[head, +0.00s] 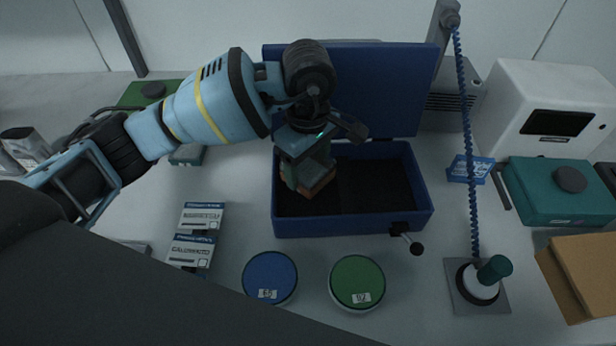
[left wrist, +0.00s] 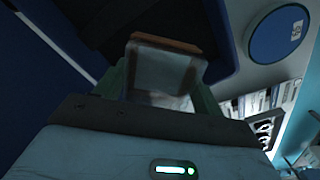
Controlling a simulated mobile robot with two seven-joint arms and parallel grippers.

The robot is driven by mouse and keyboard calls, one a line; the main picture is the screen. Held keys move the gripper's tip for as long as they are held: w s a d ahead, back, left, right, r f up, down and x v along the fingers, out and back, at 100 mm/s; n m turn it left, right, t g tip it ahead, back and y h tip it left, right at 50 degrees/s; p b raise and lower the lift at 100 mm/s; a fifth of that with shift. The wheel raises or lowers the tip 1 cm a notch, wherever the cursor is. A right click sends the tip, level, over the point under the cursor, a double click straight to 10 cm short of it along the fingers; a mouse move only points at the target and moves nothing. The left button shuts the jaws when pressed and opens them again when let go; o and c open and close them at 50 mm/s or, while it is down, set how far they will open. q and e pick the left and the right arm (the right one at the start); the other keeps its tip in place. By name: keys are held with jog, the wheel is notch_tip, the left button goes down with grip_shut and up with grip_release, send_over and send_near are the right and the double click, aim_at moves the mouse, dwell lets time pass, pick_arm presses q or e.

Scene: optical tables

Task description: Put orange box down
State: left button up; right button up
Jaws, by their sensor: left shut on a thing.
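My left gripper (head: 306,178) reaches down into the left part of an open blue case (head: 350,225) in the head view. It is shut on the orange box (head: 318,186), of which only an orange-brown edge shows below the fingers. In the left wrist view the box (left wrist: 165,70) sits between the two greenish fingers, with a pale face and an orange-brown far edge. The dark inside of the case lies beyond it. I cannot tell whether the box touches the case floor. My right gripper is not in view.
The case's lid (head: 385,90) stands open at the back. A blue round tin (head: 270,276) and a green one (head: 357,282) stand in front. Small labelled boxes (head: 192,250) lie left. A teal case (head: 560,190), a white machine (head: 545,110) and a cardboard box (head: 585,272) are right.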

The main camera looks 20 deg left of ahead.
pick_arm(q)
jog(key=shift+f, duration=2.25)
jog(key=shift+f, duration=0.15)
jog(key=o, duration=1)
notch_tip(320, 180, up, 12)
jog(key=shift+r, duration=0.15)
